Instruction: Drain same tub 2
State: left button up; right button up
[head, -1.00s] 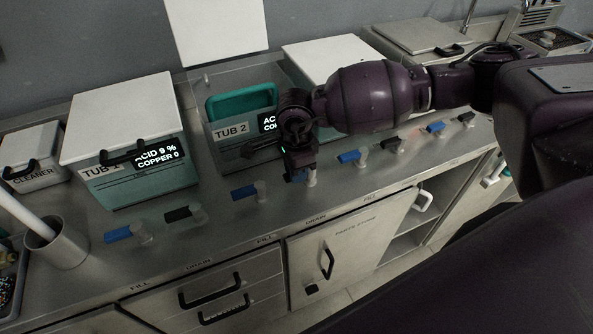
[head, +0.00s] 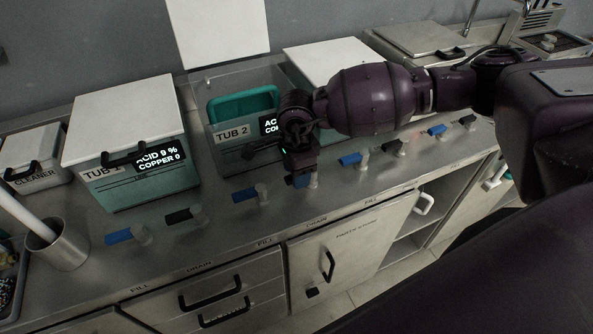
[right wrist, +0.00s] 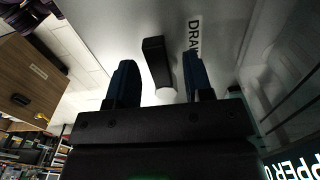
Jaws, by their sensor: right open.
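Tub 2 (head: 231,153) stands open at the back of the counter with a teal tray-like piece (head: 243,99) in it. My arm hides part of its display. My right gripper (head: 303,181) is low over the counter in front of tub 2. In the right wrist view its two blue fingers (right wrist: 158,84) are open, with the drain valve's black lever (right wrist: 155,62) between them, apart from both. The word DRAIN (right wrist: 194,40) shows beside the lever. In the head view the gripper largely hides this valve. My left gripper is not in view.
A valve with a blue lever (head: 246,195) is just left of the gripper; another (head: 352,159) is to its right. Tub 1 (head: 140,178), lidded, stands at left with its own blue (head: 122,236) and black (head: 182,215) levers. A cup (head: 65,249) stands at far left.

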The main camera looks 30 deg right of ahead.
notch_tip(320, 180, up, 11)
jog(key=shift+f, duration=0.2)
dwell(0.6)
jog(key=shift+a+f, duration=0.1)
